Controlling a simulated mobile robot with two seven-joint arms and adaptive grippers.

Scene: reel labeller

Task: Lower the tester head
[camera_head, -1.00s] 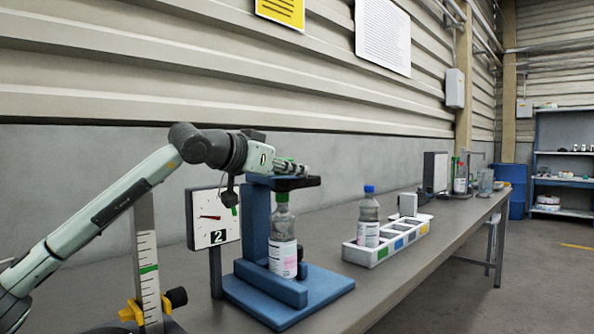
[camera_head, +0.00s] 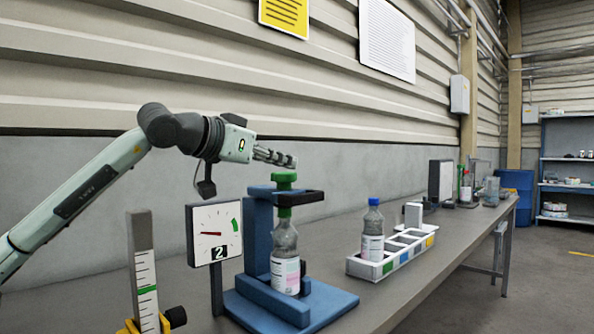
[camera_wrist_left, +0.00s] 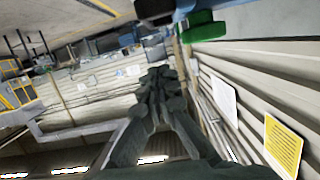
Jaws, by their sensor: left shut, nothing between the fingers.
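The tester is a blue stand (camera_head: 258,235) with a dark head (camera_head: 300,196) and a green knob (camera_head: 284,178) on top. A grey bottle (camera_head: 284,240) with a pink and white label stands upright under the head, its green cap (camera_head: 284,212) close below it. My left gripper (camera_head: 292,162) is shut and empty, just above the knob. Whether it touches the knob I cannot tell. In the left wrist view the closed fingers (camera_wrist_left: 157,78) point away and the green knob (camera_wrist_left: 203,29) shows at the top. My right gripper is not in view.
A dial (camera_head: 213,234) marked 2 stands left of the tester, its red needle pointing left. A post with a scale (camera_head: 145,270) is nearer. A white tray (camera_head: 375,270) holding a blue-capped bottle (camera_head: 373,228) lies to the right. The wall runs behind the bench.

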